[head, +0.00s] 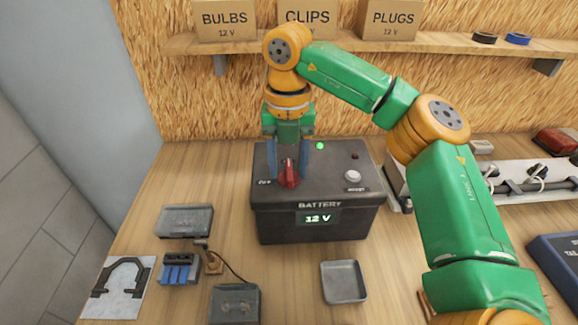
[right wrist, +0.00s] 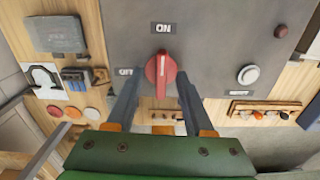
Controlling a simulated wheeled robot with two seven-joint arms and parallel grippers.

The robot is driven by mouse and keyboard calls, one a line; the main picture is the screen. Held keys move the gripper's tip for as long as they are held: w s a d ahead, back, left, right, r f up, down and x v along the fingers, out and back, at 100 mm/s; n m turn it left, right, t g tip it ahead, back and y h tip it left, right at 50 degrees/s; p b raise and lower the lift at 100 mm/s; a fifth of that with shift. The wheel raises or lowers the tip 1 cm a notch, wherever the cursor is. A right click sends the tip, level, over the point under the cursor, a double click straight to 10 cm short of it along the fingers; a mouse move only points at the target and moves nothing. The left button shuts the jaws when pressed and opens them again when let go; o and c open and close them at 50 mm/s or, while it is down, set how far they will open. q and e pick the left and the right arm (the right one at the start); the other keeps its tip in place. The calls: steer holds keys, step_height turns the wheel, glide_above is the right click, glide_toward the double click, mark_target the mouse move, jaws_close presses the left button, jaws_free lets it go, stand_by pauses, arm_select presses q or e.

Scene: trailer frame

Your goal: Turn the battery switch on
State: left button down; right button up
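The dark grey battery box (head: 318,220) stands on the bench with a lit "12 V" display on its front. Its red switch knob (head: 289,176) is on the top face. In the right wrist view the knob (right wrist: 161,75) has its long axis and pale line pointing at the ON label (right wrist: 163,28), with the OFF label (right wrist: 125,71) to its left. A green lamp (head: 320,146) glows on the box. My right gripper (head: 288,174) points down over the knob, open, one finger on each side; the right wrist view shows gaps between fingers and knob. My left gripper is out of view.
A white button (head: 353,176) and a dark red lamp (head: 355,156) are right of the knob. A grey tray (head: 344,282) lies in front of the box. Small parts lie at left front. A shelf (head: 235,45) with labelled boxes hangs behind.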

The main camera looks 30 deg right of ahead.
step_height(320, 180, up, 6)
steer(key=p, duration=0.6)
steer(key=shift+r, duration=0.2)
steer(key=shift+f, duration=0.15)
